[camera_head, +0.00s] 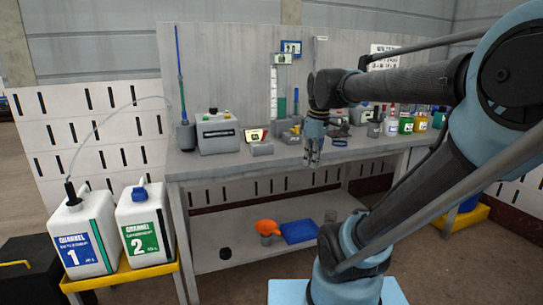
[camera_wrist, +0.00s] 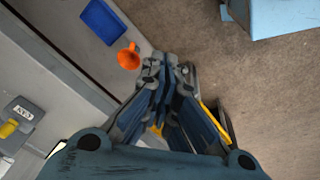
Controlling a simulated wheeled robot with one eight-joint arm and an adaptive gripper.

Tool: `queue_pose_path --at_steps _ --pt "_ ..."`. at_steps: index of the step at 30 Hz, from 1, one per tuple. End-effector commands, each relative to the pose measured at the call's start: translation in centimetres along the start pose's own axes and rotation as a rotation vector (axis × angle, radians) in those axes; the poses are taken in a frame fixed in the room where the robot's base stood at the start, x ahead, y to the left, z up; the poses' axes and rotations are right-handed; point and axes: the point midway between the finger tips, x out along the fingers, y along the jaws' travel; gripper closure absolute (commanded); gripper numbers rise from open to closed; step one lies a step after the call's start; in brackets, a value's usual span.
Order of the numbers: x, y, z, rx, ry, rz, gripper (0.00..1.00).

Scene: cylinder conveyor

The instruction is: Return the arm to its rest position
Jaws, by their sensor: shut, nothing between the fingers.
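My arm reaches in from the right in the head view, bent at the elbow. My gripper (camera_head: 312,157) hangs pointing down in front of the workbench's front edge, apart from the things on the bench. In the wrist view my gripper (camera_wrist: 168,64) is shut, its fingertips together with nothing between them. The grey workbench (camera_head: 225,170) stands behind it.
Two canisters, one blue-labelled (camera_head: 82,240) and one green-labelled (camera_head: 143,228), stand on a yellow-edged stand at the left. An orange funnel (camera_head: 267,227) and a blue tray (camera_head: 298,232) lie on the lower shelf. Several bottles (camera_head: 406,125) stand on the bench's right part.

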Motion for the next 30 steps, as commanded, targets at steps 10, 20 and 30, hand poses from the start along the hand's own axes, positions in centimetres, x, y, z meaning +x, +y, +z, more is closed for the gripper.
queue_pose_path --at_steps 10,20,30 --pt "9.3 -5.8 9.9 0.656 -0.008 0.045 1.0" --pt "13.8 -8.5 13.6 0.962 -0.004 0.068 1.0" --pt "13.9 -8.5 13.6 0.966 -0.004 0.068 1.0"
